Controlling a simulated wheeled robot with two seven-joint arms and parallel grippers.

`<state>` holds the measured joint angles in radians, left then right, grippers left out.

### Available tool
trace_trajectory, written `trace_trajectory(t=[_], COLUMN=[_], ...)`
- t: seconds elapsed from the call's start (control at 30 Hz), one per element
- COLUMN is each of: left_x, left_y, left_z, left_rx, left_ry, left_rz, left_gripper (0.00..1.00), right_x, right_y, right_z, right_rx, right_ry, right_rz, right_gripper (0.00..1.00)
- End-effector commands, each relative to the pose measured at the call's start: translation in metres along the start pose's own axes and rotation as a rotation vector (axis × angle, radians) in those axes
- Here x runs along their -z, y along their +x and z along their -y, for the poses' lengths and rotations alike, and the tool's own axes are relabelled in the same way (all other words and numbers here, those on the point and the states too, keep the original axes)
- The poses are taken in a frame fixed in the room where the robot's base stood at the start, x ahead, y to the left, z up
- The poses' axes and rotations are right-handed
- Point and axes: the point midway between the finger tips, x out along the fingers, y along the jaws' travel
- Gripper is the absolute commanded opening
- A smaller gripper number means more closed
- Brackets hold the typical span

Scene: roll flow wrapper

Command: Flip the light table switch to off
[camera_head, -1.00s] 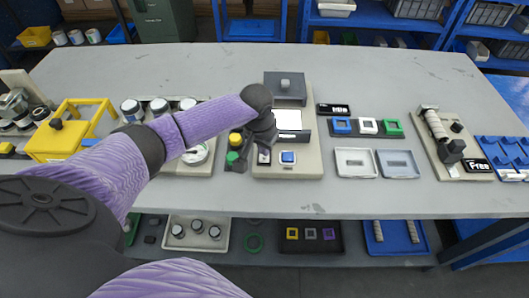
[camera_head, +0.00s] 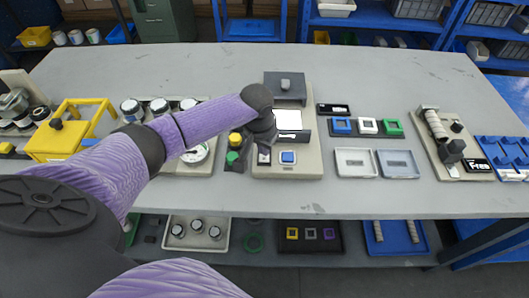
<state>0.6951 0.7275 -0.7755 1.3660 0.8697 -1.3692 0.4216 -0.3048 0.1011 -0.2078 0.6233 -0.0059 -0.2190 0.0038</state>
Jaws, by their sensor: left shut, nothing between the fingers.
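The light table (camera_head: 313,160) is a beige unit on the workbench, at the middle of the head view. Its white panel (camera_head: 289,117) is lit. A small switch (camera_head: 264,157) sits at the front left of the unit, beside a square blue button (camera_head: 288,157). My left gripper (camera_head: 265,143) is shut and empty, pointing down just behind the switch. The gripper partly hides the unit's left side; whether it touches the switch I cannot tell. The switch position is too small to read. My right gripper is out of view.
A green and yellow button box (camera_head: 235,150) stands close left of the gripper. A dark block (camera_head: 285,87) is at the unit's back. To the right are a tray of coloured frames (camera_head: 367,129) and two shallow trays (camera_head: 356,163). The bench front is clear.

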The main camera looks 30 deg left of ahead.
Motion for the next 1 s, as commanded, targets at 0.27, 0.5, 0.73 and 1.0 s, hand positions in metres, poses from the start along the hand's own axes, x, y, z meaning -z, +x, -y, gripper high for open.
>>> trace_trajectory(t=[0.27,0.5,0.73,1.0], left_x=[0.000,-0.001,-0.001,-0.002], left_y=[0.000,0.004,0.007,0.011], left_z=[0.000,0.000,0.000,0.000], left_rx=[0.000,0.000,0.000,0.000], left_ry=[0.000,0.000,0.000,0.000], left_rz=[0.000,0.001,0.001,0.001], left_gripper=[0.00,0.00,0.00,0.00], right_x=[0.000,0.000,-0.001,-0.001], right_y=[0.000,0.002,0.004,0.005], right_z=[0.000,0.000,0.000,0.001], right_rx=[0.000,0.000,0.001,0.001], right_ry=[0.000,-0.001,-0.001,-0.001], right_rz=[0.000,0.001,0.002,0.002], right_gripper=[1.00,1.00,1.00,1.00])
